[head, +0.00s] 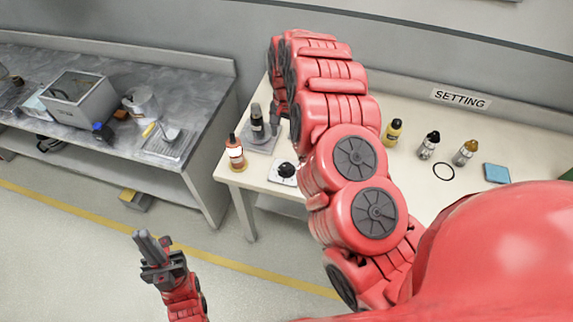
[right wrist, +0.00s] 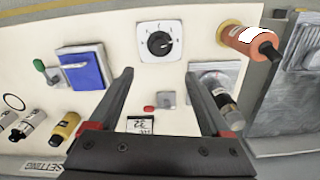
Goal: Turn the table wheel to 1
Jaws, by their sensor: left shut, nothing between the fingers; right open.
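The table wheel looks to be the black round knob on a white square dial plate (right wrist: 160,43), at the top middle of the right wrist view. Small marks ring the knob; I cannot read its setting. In the head view the knob (head: 285,170) is near the table's front left edge, beside my right arm. My right gripper (right wrist: 159,73) is open and empty, its fingers pointing toward the dial, apart from it. In the head view it is mostly hidden by my arm. My left gripper (head: 152,240) is shut and empty, over the floor at lower left.
An orange bottle (head: 235,152) stands at the table corner near the dial. A dark bottle (head: 257,122) stands on a grey plate behind it. The right wrist view shows a blue panel (right wrist: 83,68) and a small display (right wrist: 140,125). A grey counter (head: 195,85) is at left.

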